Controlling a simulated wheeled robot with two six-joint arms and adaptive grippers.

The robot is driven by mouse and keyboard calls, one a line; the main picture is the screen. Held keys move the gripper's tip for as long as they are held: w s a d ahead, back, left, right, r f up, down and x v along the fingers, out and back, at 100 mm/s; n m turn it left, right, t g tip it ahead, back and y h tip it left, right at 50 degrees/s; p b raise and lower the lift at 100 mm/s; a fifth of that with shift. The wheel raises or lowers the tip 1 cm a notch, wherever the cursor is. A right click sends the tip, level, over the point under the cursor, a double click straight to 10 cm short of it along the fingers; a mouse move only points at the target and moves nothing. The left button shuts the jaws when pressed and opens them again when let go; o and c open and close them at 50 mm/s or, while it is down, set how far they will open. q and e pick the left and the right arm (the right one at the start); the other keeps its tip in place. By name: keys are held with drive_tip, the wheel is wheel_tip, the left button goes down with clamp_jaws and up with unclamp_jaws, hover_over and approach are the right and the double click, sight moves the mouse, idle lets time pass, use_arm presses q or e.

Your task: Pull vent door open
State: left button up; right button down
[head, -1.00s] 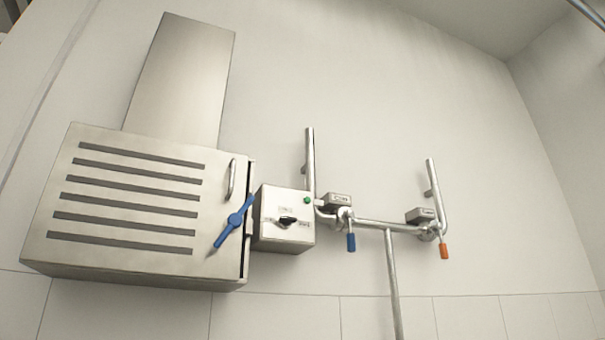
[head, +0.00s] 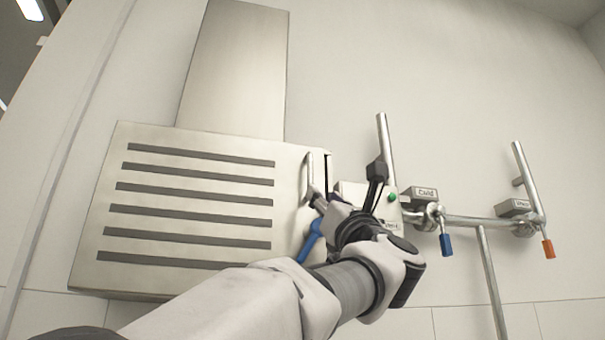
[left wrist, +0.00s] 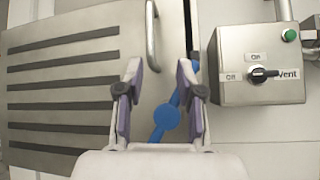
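The vent door (head: 200,180) is a slotted steel panel on the wall box, with a narrow dark gap along its right edge. Its vertical bar handle (head: 309,172) is near the upper right of the panel; in the left wrist view the handle (left wrist: 152,38) lies ahead of the fingers, close to the left one. A blue latch lever (head: 309,242) sits below the handle, tilted; it also shows in the left wrist view (left wrist: 167,118). My left gripper (head: 345,181) is open and empty just right of the handle. Its spread fingers show in the left wrist view (left wrist: 160,70). My right gripper is not in view.
A switch box (left wrist: 258,65) labelled Vent stands right of the door, partly behind my left gripper in the head view. Farther right are pipes (head: 470,221) with a blue valve handle (head: 446,243) and an orange one (head: 548,248).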

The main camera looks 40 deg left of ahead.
sight(312, 173)
use_arm(q)
drive_tip(key=shift+n+g+y, duration=0.4)
drive_tip(key=shift+n+g, duration=0.2)
drive_tip(key=shift+n, duration=0.2)
drive_tip(key=a+r+p, duration=0.1)
drive_tip(key=r+p, duration=0.1)
drive_tip(key=a+r+p, duration=0.1)
drive_tip(key=r+p, duration=0.1)
drive_tip(key=p, duration=0.1)
drive_tip(key=a+r+p, duration=0.1)
drive_tip(key=r+p, duration=0.2)
drive_tip(key=shift+w+a, duration=0.4)
drive_tip(key=shift+w+a+r, duration=0.1)
drive_tip(key=shift+a+r, duration=0.05)
drive_tip(key=shift+a, duration=0.25)
drive_tip(key=shift+w+d+t, duration=0.2)
drive_tip(key=shift+d+t, duration=0.05)
drive_tip(key=shift+t, duration=0.05)
drive_tip(key=shift+d, duration=0.1)
drive_tip(key=c, duration=0.5)
clamp_jaws()
drive_tip(key=shift+s, duration=0.15)
